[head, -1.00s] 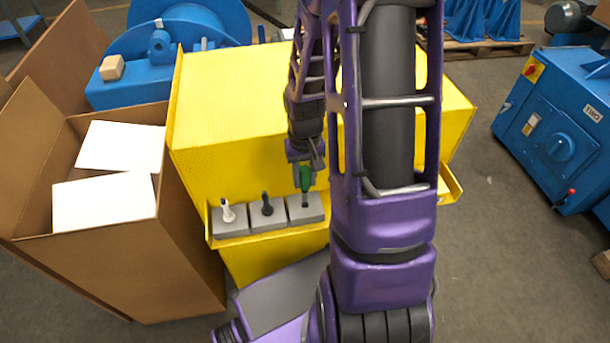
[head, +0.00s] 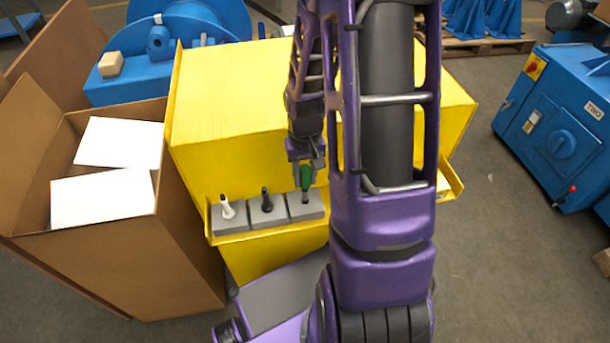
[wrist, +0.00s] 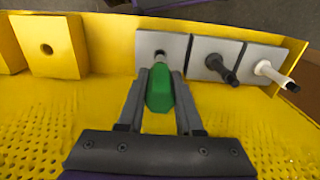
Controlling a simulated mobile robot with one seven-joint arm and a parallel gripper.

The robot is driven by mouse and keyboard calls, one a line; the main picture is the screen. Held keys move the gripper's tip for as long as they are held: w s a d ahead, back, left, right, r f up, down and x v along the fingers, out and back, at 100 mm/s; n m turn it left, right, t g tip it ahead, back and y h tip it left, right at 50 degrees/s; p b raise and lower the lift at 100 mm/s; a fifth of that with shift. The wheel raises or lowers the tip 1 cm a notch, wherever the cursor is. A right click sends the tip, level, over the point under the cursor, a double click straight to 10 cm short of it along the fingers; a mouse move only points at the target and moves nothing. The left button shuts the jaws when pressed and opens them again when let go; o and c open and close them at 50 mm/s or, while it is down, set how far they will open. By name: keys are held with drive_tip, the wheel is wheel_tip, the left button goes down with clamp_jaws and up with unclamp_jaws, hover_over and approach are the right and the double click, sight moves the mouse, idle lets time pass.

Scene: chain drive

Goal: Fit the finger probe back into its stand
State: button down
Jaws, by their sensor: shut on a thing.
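My gripper (head: 304,170) is shut on the green handle, with a finger on each side in the wrist view (wrist: 160,78). The probe points at its grey stand block (head: 309,209), the right one of three in the head view. In the wrist view the shaft's tip meets the hole area of that block (wrist: 174,46). I cannot tell whether the tip is in the hole or just short of it.
Two neighbouring grey blocks hold a black probe (head: 267,202) and a white probe (head: 228,209). They sit on a yellow ledge below the yellow housing (head: 230,100). An open cardboard box (head: 110,260) stands at the left. A yellow block with a hole (wrist: 50,58) lies beyond the stand.

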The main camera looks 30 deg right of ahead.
sight(305, 190)
drive_tip(key=shift+f+b, duration=1.7)
drive_tip(key=shift+f, duration=0.4)
idle(0.3)
drive_tip(key=c, duration=0.5)
unclamp_jaws()
wheel_tip(305, 190, up, 18)
drive_tip(key=p, duration=0.3)
drive_tip(key=shift+f, duration=0.25)
drive_tip(key=shift+w, duration=0.1)
